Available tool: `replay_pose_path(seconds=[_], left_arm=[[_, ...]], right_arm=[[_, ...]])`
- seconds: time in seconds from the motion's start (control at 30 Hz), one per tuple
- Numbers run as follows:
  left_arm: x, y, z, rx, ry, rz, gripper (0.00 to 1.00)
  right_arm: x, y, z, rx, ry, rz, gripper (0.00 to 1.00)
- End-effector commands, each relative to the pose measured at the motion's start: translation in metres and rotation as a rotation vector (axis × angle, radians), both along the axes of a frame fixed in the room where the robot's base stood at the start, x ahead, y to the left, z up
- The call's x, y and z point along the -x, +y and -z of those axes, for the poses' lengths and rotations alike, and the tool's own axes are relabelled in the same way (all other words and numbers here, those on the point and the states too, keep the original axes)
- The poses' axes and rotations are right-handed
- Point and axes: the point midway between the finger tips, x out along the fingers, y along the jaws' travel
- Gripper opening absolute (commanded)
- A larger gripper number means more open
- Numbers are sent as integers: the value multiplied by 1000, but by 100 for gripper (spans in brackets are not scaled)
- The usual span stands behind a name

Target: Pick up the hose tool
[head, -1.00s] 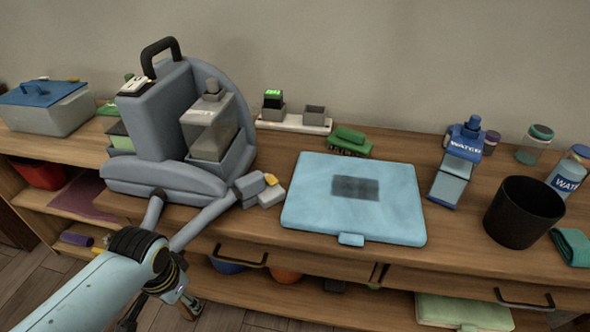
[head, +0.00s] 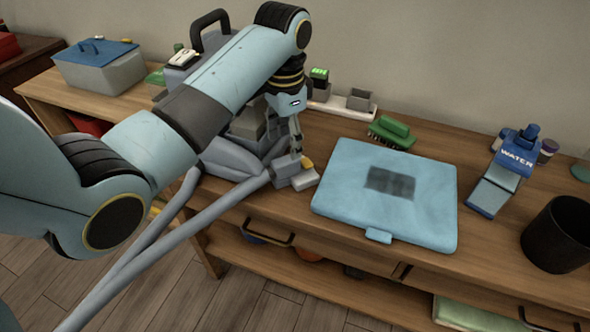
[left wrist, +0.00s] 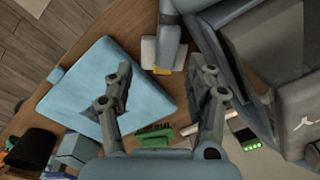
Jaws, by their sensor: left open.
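The hose tool (head: 289,175) is a grey hand piece with a yellow button and a pale flat nozzle. It lies at the front of the wooden bench, at the end of the grey hose (head: 217,205) of the grey cleaning machine (head: 210,28). My left gripper (head: 296,152) points down just above it, and my arm covers most of the machine. In the left wrist view, the hose tool (left wrist: 171,42) shows between and beyond the spread fingers of my left gripper (left wrist: 162,76). Nothing is held. I cannot tell whether the fingers touch it. My right gripper is not in view.
A flat light-blue case (head: 420,215) lies close to the right of the tool. Behind it are a green brush (head: 391,132) and a white holder strip (head: 340,108). A lidded box (head: 100,72) stands left.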

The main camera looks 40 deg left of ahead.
Motion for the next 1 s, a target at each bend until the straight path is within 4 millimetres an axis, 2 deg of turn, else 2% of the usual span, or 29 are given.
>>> replay_pose_path(seconds=[0.1,0.27,0.5,0.77,1.0], left_arm=[[-20,2,-10,9,21,26,56],[-33,3,-11,21,43,51,56],[-33,4,27,21,45,53,56],[-29,3,51,21,45,53,56],[-24,3,87,22,44,53,56]], right_arm=[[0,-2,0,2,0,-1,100],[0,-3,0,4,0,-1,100],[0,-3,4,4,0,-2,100],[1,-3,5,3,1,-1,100],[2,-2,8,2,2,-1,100]])
